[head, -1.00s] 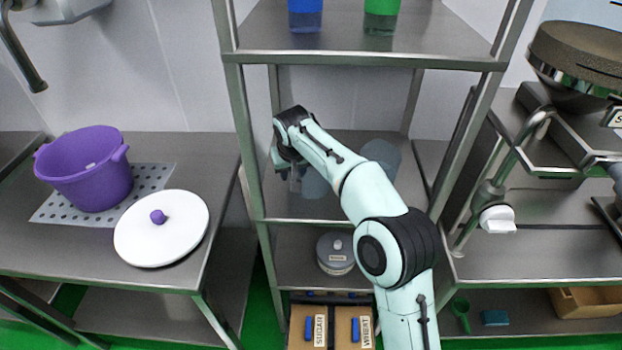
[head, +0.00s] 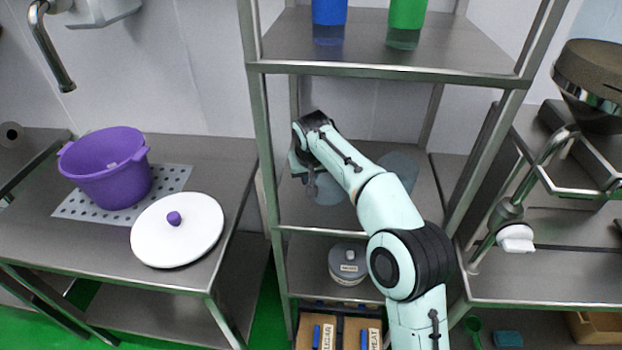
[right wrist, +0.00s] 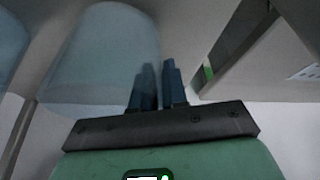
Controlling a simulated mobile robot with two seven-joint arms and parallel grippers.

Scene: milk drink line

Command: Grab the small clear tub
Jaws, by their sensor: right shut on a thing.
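Two translucent bluish-clear tubs stand on the middle shelf (head: 350,217) of the metal rack. The nearer clear tub (head: 328,192) is partly hidden by my right gripper and arm; the other clear tub (head: 398,168) is farther back and right. My right gripper (head: 310,184) is at the left side of the nearer tub. In the right wrist view, my right gripper's fingers (right wrist: 157,85) are close together at the edge of this tub (right wrist: 100,50), shut on its wall. The other tub (right wrist: 8,45) shows at the left edge. My left gripper is out of view.
Rack posts (head: 262,150) and the top shelf (head: 390,68), with a blue container (head: 329,12) and a green one (head: 406,14), surround the arm. A grey lidded pot (head: 348,262) is below. A purple pot (head: 105,170) and white lid (head: 178,230) are left.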

